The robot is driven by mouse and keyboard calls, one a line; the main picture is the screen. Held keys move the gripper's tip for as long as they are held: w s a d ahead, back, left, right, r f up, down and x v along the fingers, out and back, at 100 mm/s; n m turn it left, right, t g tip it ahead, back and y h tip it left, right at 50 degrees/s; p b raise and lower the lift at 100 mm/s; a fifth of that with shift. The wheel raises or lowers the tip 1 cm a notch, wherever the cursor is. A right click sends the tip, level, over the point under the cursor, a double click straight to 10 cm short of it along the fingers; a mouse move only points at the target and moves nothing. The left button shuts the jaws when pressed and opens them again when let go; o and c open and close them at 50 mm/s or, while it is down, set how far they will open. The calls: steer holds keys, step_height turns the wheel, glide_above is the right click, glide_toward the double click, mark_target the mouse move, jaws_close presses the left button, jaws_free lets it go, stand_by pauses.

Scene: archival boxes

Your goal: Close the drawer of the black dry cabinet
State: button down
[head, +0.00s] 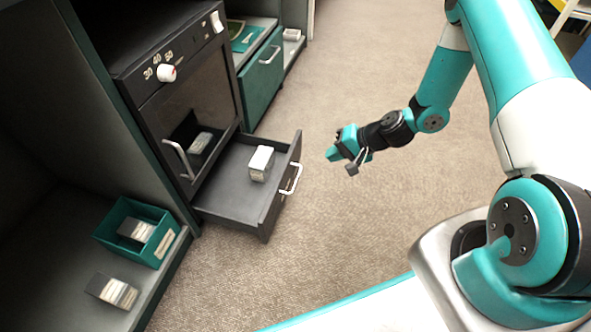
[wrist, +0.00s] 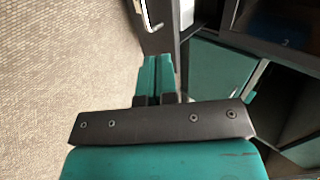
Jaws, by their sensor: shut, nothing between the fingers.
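The black dry cabinet (head: 135,50) stands at the left in the head view, with a glass-like door and a white knob above it. Its drawer (head: 234,203) is pulled out at the bottom and holds one small white-topped box (head: 261,163). The drawer front has a pale bar handle (head: 291,179). My gripper (head: 333,154) is shut and empty, in the air to the right of the drawer front and apart from it. In the wrist view my gripper (wrist: 159,62) has its fingers together, and a pale handle (wrist: 146,17) shows ahead of them, at the upper left.
A green bin (head: 138,230) with a box in it and a loose box (head: 112,291) lie on the lower left shelf. A green-fronted unit (head: 262,78) stands beyond the cabinet. The carpet (head: 340,75) right of the drawer is clear.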

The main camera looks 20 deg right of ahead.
mark_target(288, 167)
steer(key=shift+m, duration=0.3)
steer(key=b+x, duration=0.2)
steer(key=x, duration=0.1)
steer(key=d+f+b+x, duration=0.1)
steer(key=b+x, duration=0.1)
steer(key=x, duration=0.2)
steer(key=b+x, duration=0.2)
steer(key=x, duration=0.2)
steer(key=shift+s+d+f+b, duration=0.2)
steer(key=shift+s+f+b, duration=0.1)
steer(key=shift+f, duration=0.1)
steer(key=shift+w+a+r+b, duration=0.1)
steer(key=shift+w+a+b, duration=0.7)
steer(key=shift+a, duration=0.25)
steer(key=shift+w+a+r, duration=0.2)
steer(key=shift+w+a, duration=0.25)
steer(key=shift+a, duration=0.1)
steer(key=shift+w, duration=0.1)
